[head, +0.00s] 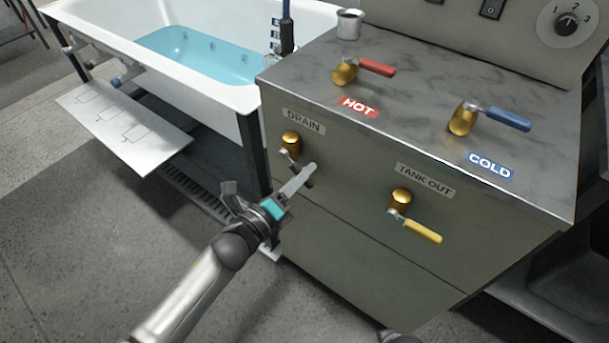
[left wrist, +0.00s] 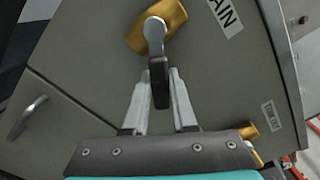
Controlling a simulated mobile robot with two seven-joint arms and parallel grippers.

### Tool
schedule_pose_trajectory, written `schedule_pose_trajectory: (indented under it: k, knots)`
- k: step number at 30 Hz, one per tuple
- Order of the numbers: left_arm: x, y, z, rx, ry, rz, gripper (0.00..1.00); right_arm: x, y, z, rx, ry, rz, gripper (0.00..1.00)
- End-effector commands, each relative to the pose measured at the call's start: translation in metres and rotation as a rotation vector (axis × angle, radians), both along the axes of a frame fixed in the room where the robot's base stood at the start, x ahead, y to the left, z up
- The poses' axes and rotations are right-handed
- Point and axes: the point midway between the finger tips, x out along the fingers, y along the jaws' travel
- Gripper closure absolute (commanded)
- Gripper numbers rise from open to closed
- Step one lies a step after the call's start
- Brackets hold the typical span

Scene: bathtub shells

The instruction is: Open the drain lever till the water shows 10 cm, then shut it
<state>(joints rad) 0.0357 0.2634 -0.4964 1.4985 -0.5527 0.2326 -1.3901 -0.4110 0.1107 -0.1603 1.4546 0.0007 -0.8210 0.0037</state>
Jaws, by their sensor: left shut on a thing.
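The drain valve (head: 291,141) is a brass body under the DRAIN label on the front of the grey cabinet. Its dark-handled lever (left wrist: 158,75) points down and right from the body in the head view. My left gripper (head: 306,172) is shut on this lever, with one finger on each side of the handle in the left wrist view (left wrist: 158,88). The fingers partly hide the lever in the head view. Blue water (head: 190,52) stands in the white bathtub (head: 240,97). A marked scale (head: 276,35) stands by the tub's near right end, but its figures are too small to read.
The TANK OUT valve with a yellow handle (head: 422,232) is right of the drain valve. The red HOT lever (head: 376,67) and blue COLD lever (head: 509,119) are on the cabinet top, with a metal cup (head: 349,23). A white step board (head: 124,126) is beside the tub.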

Motion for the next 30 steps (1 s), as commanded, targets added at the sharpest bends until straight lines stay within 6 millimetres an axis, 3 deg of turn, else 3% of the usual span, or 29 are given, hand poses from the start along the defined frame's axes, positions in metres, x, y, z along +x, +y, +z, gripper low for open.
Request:
schedule_pose_trajectory:
  k: [12,30]
  knots:
    - [0.005,0.008,-0.011,0.181,-0.131,0.003,1.00,0.014,0.011,0.032,0.014,-0.009,-0.003,0.45]
    - [0.007,0.009,-0.010,0.215,-0.155,0.003,1.00,0.018,0.012,0.038,0.016,-0.018,-0.004,0.45]
